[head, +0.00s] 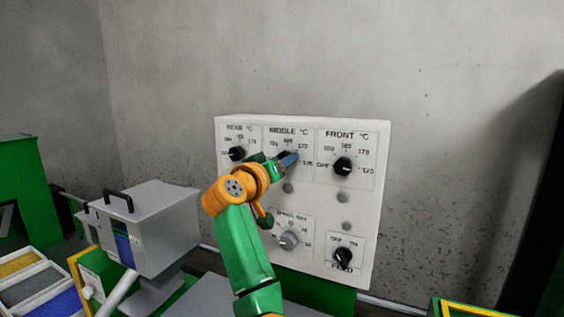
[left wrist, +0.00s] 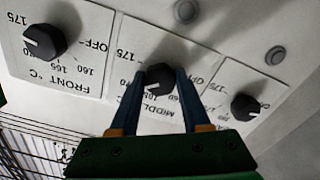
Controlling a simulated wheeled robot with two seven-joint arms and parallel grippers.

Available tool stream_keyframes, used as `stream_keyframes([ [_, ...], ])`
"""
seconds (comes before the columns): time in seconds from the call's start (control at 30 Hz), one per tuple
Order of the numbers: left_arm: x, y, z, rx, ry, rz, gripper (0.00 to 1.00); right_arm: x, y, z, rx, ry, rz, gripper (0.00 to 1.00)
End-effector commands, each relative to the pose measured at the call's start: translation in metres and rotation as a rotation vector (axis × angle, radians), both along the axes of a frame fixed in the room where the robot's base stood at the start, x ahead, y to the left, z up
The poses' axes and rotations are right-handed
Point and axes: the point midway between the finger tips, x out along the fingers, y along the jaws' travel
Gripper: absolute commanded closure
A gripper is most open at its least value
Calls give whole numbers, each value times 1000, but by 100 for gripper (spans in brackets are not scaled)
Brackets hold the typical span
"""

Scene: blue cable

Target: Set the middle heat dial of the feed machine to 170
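The control panel (head: 305,222) of the feed machine is white and stands upright by the wall. The middle heat dial is a black round knob, mostly hidden behind my left gripper (head: 288,160) in the head view. In the left wrist view, which is upside down, the middle dial (left wrist: 161,72) sits between the two blue fingers of my left gripper (left wrist: 162,80), which look closed against its sides. A white mark on the knob points toward the numbers around 165 and 170; the fingers cover part of the scale, so I cannot tell the exact setting. My right gripper is not in view.
The rear dial (head: 237,153) and front dial (head: 343,166) flank the middle one. A grey hopper box (head: 150,225) stands left of the panel. Bare wall is to the right.

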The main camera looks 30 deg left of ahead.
Motion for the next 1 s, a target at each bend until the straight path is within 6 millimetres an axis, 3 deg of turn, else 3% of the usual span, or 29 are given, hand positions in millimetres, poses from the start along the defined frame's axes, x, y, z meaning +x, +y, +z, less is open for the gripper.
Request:
stream_keyframes([
  [0.07,0,1,0,0,0,1,100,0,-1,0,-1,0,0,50],
  [0.5,0,0,0,-71,-4,0,100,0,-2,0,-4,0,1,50],
  [0.53,0,0,0,-71,-4,0,48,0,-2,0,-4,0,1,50],
  [0.63,0,0,0,-71,-4,0,24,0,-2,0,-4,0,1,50],
  [0.9,-1,0,0,-70,-5,0,24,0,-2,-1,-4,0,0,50],
  [1.0,-12,0,-5,-67,-9,4,24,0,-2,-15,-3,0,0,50],
])
